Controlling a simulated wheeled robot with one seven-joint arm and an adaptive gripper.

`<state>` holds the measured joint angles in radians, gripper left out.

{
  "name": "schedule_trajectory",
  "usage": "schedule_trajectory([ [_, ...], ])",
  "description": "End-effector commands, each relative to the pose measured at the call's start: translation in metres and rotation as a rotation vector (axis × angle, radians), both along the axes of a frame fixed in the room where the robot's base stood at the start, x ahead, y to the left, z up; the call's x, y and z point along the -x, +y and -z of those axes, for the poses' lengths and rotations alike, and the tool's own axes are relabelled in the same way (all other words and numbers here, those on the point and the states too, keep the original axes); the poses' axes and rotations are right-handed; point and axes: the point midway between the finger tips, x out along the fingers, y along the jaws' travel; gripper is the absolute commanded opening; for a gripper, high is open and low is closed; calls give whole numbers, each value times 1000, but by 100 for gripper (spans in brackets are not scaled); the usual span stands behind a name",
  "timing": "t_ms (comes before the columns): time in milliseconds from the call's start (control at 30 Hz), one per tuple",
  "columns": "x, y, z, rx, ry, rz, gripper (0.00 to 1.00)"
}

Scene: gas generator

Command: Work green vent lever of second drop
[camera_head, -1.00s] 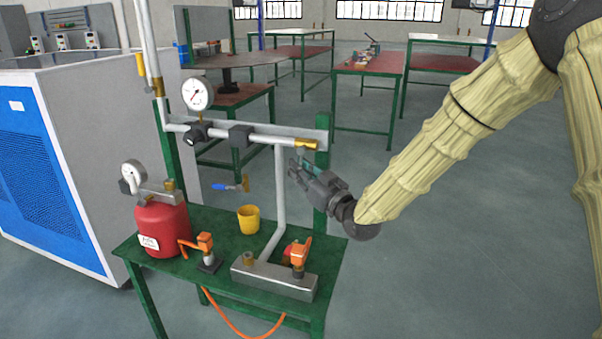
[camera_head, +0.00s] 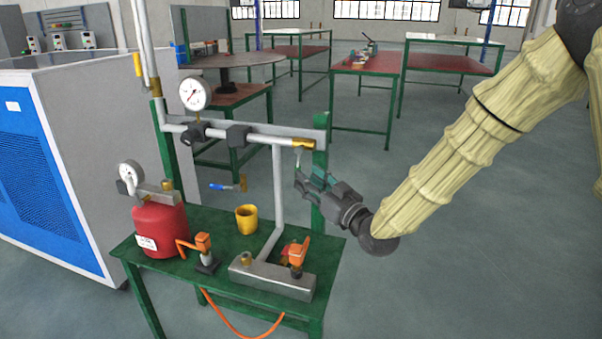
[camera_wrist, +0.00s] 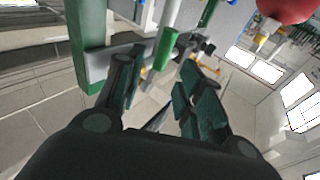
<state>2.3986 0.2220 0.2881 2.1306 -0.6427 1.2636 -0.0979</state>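The green vent lever (camera_wrist: 167,48) shows in the wrist view as a green sleeve on a pale rod, just ahead of and between my fingers. In the head view its pale rod (camera_head: 299,157) hangs below the brass fitting at the pipe's right end; its green part is hard to tell from my fingers there. My gripper (camera_head: 308,180) is just below that rod, beside the green post. In the wrist view my gripper (camera_wrist: 160,68) has its two fingers apart, with a clear gap between them. I cannot tell whether either finger touches the lever.
The green post (camera_head: 319,165) stands close behind my gripper. The horizontal pipe (camera_head: 268,139) carries a gauge (camera_head: 195,94) and a blue-handled valve (camera_head: 227,187) hangs lower left. The table holds a red tank (camera_head: 160,230), a yellow cup (camera_head: 247,219) and orange-handled valves (camera_head: 204,243). Floor at right is clear.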

Motion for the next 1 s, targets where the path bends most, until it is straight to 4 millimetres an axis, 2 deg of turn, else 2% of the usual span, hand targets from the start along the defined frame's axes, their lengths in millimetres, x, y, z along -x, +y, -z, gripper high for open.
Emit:
schedule_trajectory([
  [200,30,-24,6,-2,1,1,37],
  [400,47,-37,9,-1,-1,0,37],
  [1000,53,-42,10,0,0,1,37],
])
